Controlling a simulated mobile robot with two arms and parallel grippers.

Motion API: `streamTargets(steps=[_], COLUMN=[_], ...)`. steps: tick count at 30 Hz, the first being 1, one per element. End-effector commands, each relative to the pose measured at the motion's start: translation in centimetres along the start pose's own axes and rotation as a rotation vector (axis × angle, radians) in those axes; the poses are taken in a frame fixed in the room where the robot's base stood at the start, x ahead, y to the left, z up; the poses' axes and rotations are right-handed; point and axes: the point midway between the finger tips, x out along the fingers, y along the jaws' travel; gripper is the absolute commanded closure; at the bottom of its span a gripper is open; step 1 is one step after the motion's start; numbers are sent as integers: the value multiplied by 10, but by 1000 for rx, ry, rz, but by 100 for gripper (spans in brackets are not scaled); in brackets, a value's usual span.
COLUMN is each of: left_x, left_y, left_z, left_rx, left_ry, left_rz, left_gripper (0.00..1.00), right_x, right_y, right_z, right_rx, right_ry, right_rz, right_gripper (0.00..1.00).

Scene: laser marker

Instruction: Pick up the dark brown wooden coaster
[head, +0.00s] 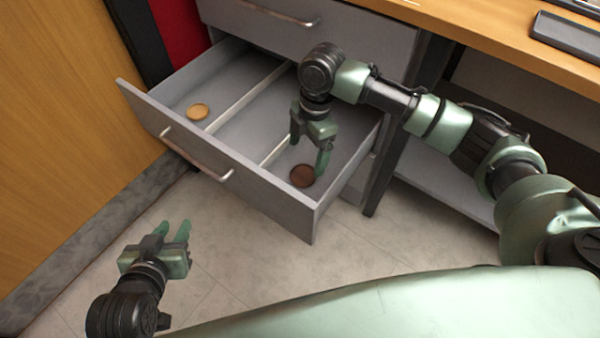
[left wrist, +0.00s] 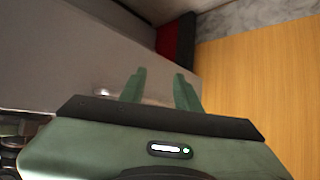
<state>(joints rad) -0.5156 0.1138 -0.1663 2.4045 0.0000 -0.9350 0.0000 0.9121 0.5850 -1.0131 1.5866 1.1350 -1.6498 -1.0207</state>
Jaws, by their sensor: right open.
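The dark brown round coaster (head: 303,175) lies flat on the floor of the open drawer (head: 262,207), in its right compartment near the front. My right gripper (head: 308,158) reaches down into that compartment, open, with its fingers just above and behind the coaster. One fingertip overlaps the coaster's right edge in the head view; I cannot tell whether it touches. My left gripper (head: 176,232) is outside the drawer, low in front of it, with its fingers apart and empty. Its fingers also show in the left wrist view (left wrist: 160,90).
A light tan coaster (head: 197,112) lies in the drawer's left compartment. Thin dividers (head: 235,103) split the drawer, and its front panel bears a metal handle (head: 196,153). A desk top (head: 500,45) is at upper right. The tiled floor before the drawer is clear.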

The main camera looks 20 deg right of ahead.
Motion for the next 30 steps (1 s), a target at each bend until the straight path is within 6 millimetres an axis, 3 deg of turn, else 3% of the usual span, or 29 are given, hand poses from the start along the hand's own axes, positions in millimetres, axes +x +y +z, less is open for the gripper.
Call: streamTargets(steps=[9,20,30], left_x=[-8,-12,-43], left_y=[5,9,19], left_z=[-45,-82,-145], left_rx=[1,1,-4], left_ry=[196,380,751], left_rz=[10,21,44], left_gripper=[68,68,68], right_x=[26,43,73], right_y=[0,1,2], right_z=[0,2,7], right_rx=[0,0,-1], right_ry=[2,1,1], right_rz=[-2,-1,-1], right_gripper=[11,11,11])
